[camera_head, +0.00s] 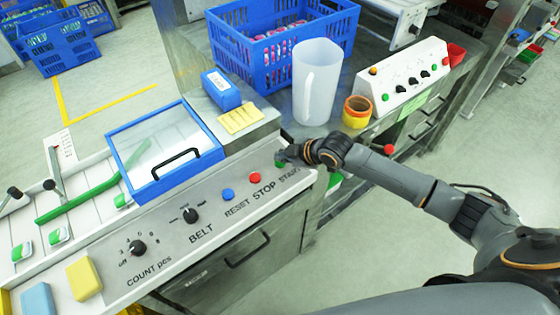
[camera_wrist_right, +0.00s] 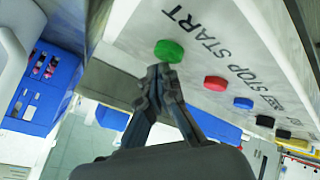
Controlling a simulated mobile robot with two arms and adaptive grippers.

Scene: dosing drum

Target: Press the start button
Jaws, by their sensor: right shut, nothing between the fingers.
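The green start button (camera_wrist_right: 169,51) sits on the sloped panel beside the word START in the right wrist view. In the head view the button (camera_head: 280,163) shows only as a sliver at the fingertips. My right gripper (camera_head: 284,156) is shut and empty, with its tips at the button. In the right wrist view the closed fingertips (camera_wrist_right: 160,70) lie just below the button's edge. I cannot tell whether they touch it. My left gripper is not in view.
A red stop button (camera_head: 255,178) and a blue reset button (camera_head: 228,194) sit left of START. Black belt (camera_head: 190,215) and count (camera_head: 137,248) knobs are farther left.

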